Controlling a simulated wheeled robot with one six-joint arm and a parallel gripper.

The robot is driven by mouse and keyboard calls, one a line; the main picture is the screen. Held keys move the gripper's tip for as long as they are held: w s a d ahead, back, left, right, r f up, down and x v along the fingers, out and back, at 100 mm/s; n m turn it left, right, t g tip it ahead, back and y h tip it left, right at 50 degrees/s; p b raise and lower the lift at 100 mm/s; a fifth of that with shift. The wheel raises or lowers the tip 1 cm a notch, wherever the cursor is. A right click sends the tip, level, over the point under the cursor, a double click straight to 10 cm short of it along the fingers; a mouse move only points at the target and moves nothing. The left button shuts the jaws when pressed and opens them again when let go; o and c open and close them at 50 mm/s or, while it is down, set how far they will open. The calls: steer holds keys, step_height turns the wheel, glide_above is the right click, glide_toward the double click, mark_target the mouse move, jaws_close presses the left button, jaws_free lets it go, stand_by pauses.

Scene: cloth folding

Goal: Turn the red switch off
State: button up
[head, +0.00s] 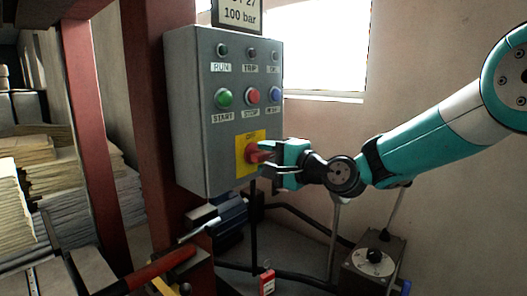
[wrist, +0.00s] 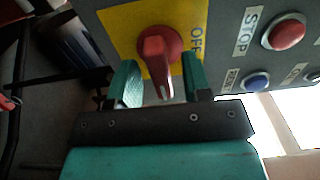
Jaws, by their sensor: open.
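The red rotary switch (head: 256,153) sits on a yellow plate (head: 243,163) low on the grey control box (head: 192,120) in the head view. In the wrist view the red switch (wrist: 160,55) shows with its handle pointing down the picture, toward my gripper. The yellow plate bears the word OFF to the right of the switch there. My gripper (head: 268,152) is at the switch, and in the wrist view its two teal fingers (wrist: 160,80) stand open on either side of the handle, with a gap on each side.
Above the switch are the red stop button (head: 252,96), green start button (head: 223,97) and blue button (head: 276,95). A red post (head: 143,120) stands left of the box. A red-handled lever (head: 160,268) and a dial box (head: 373,262) lie lower down.

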steer(key=shift+w+a, duration=0.4)
steer(key=shift+a, duration=0.15)
jaws_close()
